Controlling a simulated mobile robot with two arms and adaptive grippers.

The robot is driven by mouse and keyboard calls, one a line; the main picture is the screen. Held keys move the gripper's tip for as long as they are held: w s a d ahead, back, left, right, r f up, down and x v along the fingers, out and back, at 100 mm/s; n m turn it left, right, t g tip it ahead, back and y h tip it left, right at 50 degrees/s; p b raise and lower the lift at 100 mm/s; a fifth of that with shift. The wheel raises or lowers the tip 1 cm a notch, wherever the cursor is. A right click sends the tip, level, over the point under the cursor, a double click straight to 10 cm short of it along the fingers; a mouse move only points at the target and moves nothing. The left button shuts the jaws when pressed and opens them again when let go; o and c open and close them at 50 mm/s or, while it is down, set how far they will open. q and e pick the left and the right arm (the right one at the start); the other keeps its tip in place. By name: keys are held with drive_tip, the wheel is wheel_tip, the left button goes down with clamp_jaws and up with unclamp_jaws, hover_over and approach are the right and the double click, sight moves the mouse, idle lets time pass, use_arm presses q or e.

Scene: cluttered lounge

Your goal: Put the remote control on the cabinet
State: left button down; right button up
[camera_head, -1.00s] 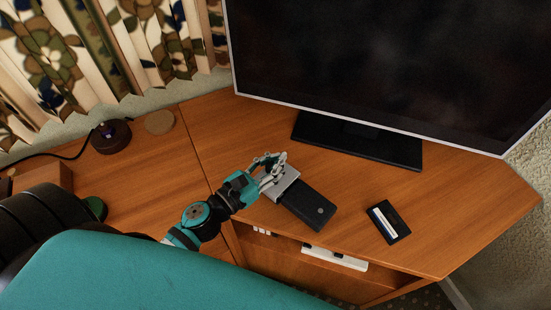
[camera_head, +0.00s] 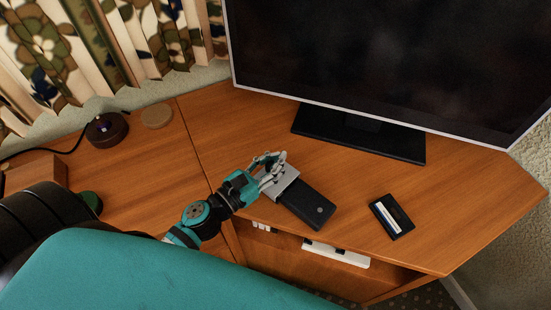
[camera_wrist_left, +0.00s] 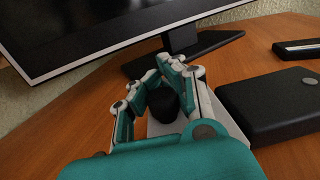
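The wooden corner cabinet (camera_head: 470,215) fills the middle of the head view. My left gripper (camera_head: 274,172) is low over its top, at the silver end of a flat silver-and-black device (camera_head: 309,204). In the left wrist view the black part (camera_wrist_left: 272,103) lies right of my fingers. My left gripper's fingers (camera_wrist_left: 183,70) curve around a dark cylindrical shape (camera_wrist_left: 164,106); I cannot tell whether they grip it or what it belongs to. No thing is clearly recognisable as the remote control. My right gripper is not in view.
A television (camera_head: 390,60) on a black stand (camera_head: 357,138) is behind my gripper. A black cassette-like case (camera_head: 391,216) lies to the right. A dark round object (camera_head: 107,130) and a tan disc (camera_head: 156,115) sit at the left. The right end of the top is clear.

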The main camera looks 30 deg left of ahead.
use_arm(q)
drive_tip(key=shift+f, duration=0.2)
drive_tip(key=c, duration=1.3)
unclamp_jaws()
